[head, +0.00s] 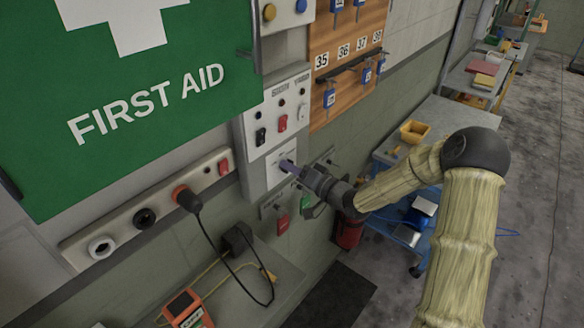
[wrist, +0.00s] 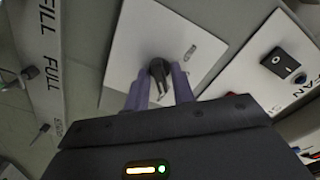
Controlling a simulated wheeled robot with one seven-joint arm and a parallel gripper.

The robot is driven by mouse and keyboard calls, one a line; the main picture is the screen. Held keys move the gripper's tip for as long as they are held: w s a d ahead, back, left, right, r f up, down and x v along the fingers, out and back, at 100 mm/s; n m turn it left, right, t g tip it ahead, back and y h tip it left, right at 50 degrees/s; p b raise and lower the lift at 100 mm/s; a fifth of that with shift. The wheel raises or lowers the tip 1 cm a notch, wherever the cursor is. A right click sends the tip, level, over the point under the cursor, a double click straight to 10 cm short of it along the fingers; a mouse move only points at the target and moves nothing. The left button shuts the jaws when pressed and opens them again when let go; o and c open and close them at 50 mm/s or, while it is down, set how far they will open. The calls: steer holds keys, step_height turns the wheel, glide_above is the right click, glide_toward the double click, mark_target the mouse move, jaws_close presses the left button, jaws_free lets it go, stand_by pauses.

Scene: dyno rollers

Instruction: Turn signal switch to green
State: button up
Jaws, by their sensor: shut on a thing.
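A small black knob (wrist: 158,68) sits on a white square plate (wrist: 205,50) in the wrist view, with a pale pointer line along it. I take it to be the signal switch. My gripper (wrist: 160,82) has its two purple fingers on either side of the knob, shut on it. In the head view my gripper (head: 287,165) reaches the plate on the lower part of the grey wall panel (head: 254,183), and the fingers hide the knob. I see no readable green mark by the knob, and I cannot tell its setting.
Above the plate are a black rocker (head: 260,137), a red rocker (head: 282,123) and a white rocker (head: 302,113), with small dark lamps. A socket strip (head: 125,230) with a plugged cable lies lower left. A key board (head: 340,60) hangs upper right. A blue cart (head: 410,235) stands behind my arm.

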steer(key=o, duration=0.7)
steer(key=shift+d, duration=0.1)
steer(key=b+v, duration=0.4)
steer(key=v, duration=1.3)
steer(key=shift+s+d, duration=0.15)
steer(key=shift+d, duration=0.05)
steer(key=shift+f, duration=0.1)
